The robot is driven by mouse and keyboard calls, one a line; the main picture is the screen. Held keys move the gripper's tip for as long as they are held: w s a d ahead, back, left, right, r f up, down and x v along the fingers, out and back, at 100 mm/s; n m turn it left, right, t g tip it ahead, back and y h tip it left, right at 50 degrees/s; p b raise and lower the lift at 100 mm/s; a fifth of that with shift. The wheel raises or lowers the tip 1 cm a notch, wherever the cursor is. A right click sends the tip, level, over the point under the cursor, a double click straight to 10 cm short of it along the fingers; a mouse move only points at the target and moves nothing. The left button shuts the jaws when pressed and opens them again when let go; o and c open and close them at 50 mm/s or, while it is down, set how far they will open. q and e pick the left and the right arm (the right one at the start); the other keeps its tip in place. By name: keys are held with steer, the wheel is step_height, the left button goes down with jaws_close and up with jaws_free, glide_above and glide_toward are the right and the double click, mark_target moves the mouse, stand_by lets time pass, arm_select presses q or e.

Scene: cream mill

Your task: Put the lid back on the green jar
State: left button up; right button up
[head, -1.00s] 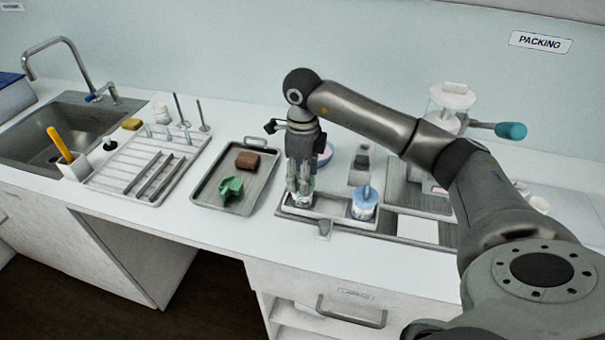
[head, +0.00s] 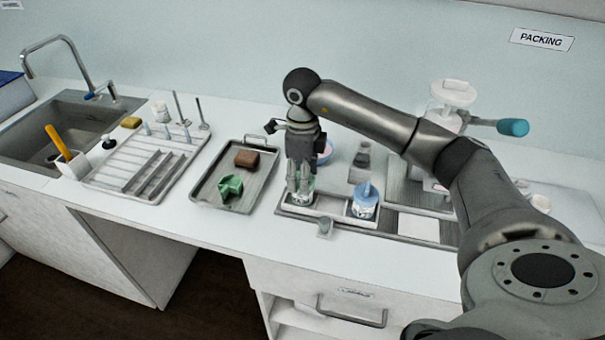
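The green jar (head: 303,198), small and clear with a greenish top, stands in the left part of a shallow tray (head: 330,207) on the counter. My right gripper (head: 301,187) points straight down at the top of this jar, and its fingers overlap the rim. The fingers cover much of the jar's top, so I cannot tell whether a lid is between them or on the jar, or how far they are open. My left gripper is not in view.
A blue-topped jar (head: 365,201) stands close on the right in the same tray. A small grey cup (head: 325,227) is in front. A metal tray (head: 208,196) with a brown block (head: 247,159) and a green piece (head: 231,188) lies left.

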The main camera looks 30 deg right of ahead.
steer(key=o, duration=0.8)
steer(key=o, duration=0.5)
steer(key=shift+r+p, duration=1.45)
steer(key=shift+r, duration=0.85)
steer(key=shift+c, duration=0.6)
